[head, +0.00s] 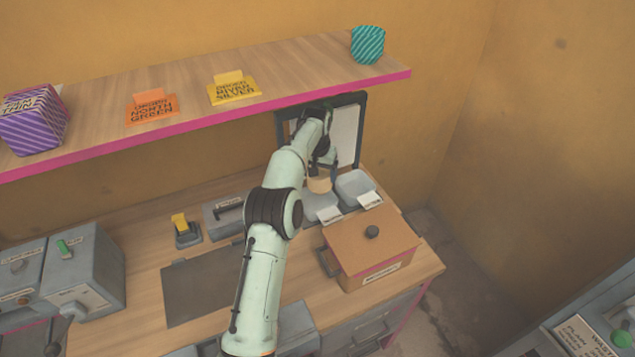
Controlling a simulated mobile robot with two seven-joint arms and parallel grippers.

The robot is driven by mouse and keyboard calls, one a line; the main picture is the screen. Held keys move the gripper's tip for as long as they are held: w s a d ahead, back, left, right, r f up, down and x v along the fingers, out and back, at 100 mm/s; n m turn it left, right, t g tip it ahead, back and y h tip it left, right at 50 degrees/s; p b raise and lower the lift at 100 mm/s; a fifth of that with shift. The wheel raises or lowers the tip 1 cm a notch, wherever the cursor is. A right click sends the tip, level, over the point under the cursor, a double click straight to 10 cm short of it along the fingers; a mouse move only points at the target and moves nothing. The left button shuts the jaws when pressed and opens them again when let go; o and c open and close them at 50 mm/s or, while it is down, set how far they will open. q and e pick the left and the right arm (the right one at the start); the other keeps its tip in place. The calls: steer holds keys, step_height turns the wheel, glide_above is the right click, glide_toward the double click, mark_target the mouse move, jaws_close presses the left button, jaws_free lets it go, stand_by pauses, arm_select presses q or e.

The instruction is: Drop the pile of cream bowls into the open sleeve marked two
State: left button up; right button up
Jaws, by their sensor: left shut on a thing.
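My left gripper (323,172) is at the far end of my arm, near the back of the counter. It is shut on the pile of cream bowls (319,184), of which only a small part shows below the gripper. The pile is over or just behind the left one of two grey open sleeves (322,208). The other grey sleeve (355,186) stands to its right and looks empty. Each has a white label in front, too small to read, so I cannot tell which is marked two. My right gripper is not in view.
A brown box with a dark knob (372,247) stands in front of the sleeves. A dark-framed panel (347,135) stands behind them. The shelf (200,104) overhangs the counter's back. A dark flat plate (203,283) lies left of my arm.

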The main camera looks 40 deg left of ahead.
mark_target(317, 190)
arm_select(q)
steer(key=shift+s+f, duration=0.2)
steer(key=shift+f, duration=0.8)
steer(key=shift+s+a+f, duration=0.1)
steer(key=shift+s+f, duration=0.1)
steer(key=shift+s, duration=0.05)
step_height(317, 190, down, 4)
steer(key=shift+f, duration=0.2)
steer(key=shift+s, duration=0.15)
steer(key=o, duration=1)
steer(key=shift+f, duration=0.1)
steer(key=shift+s+d+r, duration=0.1)
steer(key=shift+s+r, duration=0.05)
steer(key=shift+r, duration=1.15)
steer(key=shift+s+d+r, duration=0.1)
steer(key=shift+s+r, duration=0.1)
steer(key=shift+r, duration=1.1)
steer(key=shift+s+r, duration=0.15)
steer(key=shift+r, duration=1.15)
